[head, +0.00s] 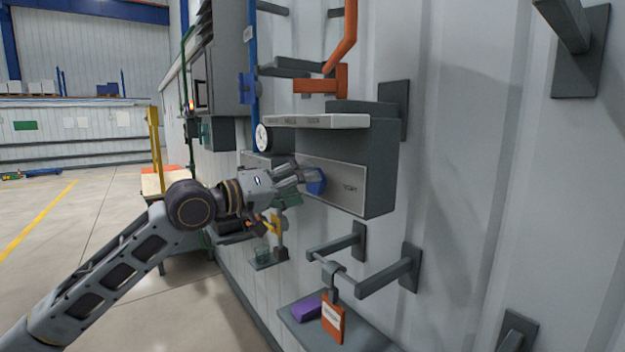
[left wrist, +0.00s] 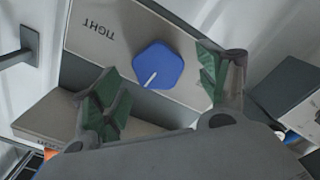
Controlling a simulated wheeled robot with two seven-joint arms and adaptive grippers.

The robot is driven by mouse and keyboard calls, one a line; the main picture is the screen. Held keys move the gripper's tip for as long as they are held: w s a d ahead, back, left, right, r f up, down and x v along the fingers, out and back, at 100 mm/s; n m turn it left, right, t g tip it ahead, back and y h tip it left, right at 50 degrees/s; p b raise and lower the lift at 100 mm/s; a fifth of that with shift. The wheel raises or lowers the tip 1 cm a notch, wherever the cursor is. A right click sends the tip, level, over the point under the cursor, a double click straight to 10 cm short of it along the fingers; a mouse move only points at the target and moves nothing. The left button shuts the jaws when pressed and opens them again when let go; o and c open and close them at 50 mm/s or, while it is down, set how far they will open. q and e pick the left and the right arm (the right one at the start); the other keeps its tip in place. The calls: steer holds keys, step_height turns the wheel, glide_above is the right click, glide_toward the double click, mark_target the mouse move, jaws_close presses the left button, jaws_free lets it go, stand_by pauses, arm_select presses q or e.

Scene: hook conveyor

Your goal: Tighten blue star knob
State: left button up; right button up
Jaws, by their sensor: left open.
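The blue star knob (head: 316,182) sits on the light front panel (head: 343,186) of a grey box on the wall. In the left wrist view the blue star knob (left wrist: 158,66) shows a white pointer line aimed toward the lower left, and the panel (left wrist: 101,40) carries the word TIGHT, upside down there. My left gripper (head: 301,175) is at the knob from the left side. In the left wrist view my left gripper (left wrist: 158,88) is open, its green-padded fingers on either side of the knob with gaps visible. My right gripper is not in view.
A grey ledge (head: 318,121) juts out above the panel. Below, a rail bracket (head: 385,277) holds an orange tag (head: 333,318) over a shelf with a purple block (head: 306,309). A round gauge (head: 262,137) is at the left. Open floor lies farther left.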

mark_target(313, 194)
arm_select(q)
steer(key=shift+p+x, duration=0.35)
steer(key=shift+x, duration=1.35)
steer(key=c, duration=1)
steer(key=shift+c, duration=0.2)
